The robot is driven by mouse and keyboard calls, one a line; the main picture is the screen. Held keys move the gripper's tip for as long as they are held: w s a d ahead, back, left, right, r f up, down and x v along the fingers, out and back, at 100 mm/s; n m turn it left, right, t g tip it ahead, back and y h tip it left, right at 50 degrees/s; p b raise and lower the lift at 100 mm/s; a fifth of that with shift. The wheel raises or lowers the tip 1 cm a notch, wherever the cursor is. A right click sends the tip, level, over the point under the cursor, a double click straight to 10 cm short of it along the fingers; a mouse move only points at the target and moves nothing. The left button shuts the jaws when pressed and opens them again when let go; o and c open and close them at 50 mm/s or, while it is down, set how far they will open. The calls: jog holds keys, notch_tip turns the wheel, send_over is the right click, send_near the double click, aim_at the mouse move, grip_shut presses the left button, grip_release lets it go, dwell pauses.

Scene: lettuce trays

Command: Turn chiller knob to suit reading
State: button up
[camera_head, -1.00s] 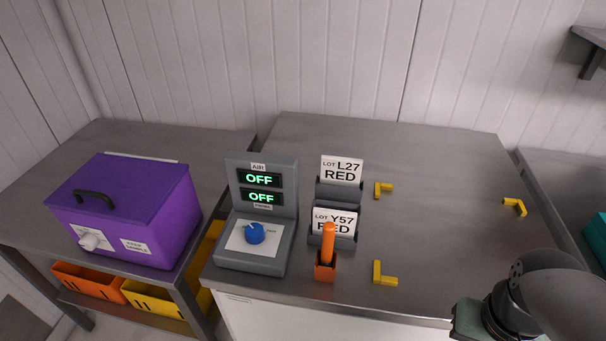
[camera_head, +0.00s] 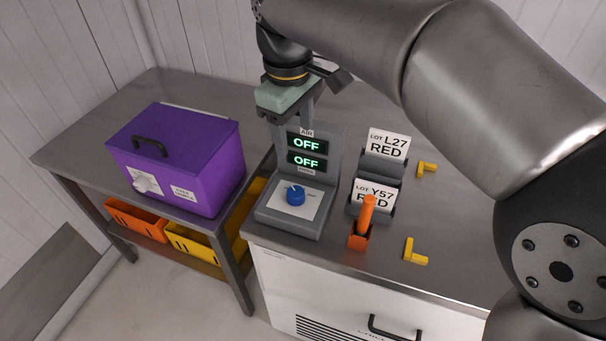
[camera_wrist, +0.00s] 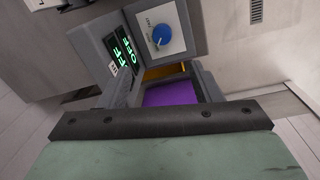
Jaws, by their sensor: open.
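The chiller control box (camera_head: 268,213) is grey and stands at the front left of the steel counter. Its blue knob (camera_head: 296,195) sits on a white dial plate on the sloping base. Two green displays (camera_head: 306,144) on the upright panel both read OFF; the upper is labelled AIR, the lower label is too small to read surely. My gripper (camera_head: 292,118) is open and empty, beside and above the panel, apart from the knob. In the wrist view the knob (camera_wrist: 162,36) and displays (camera_wrist: 124,50) show near the top, beyond the gripper's edge.
A purple lidded box (camera_head: 175,165) stands on the left table, with orange (camera_head: 136,219) and yellow bins below. Right of the control box are sign holders reading L27 RED (camera_head: 387,143) and Y57 RED, an orange-handled tool in a holder (camera_head: 359,238), and yellow corner brackets (camera_head: 415,252).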

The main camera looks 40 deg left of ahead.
send_near(294, 191)
jog(key=f, duration=0.9)
jog(key=shift+w, duration=0.25)
jog(key=shift+r, duration=0.1)
jog(key=c, duration=1)
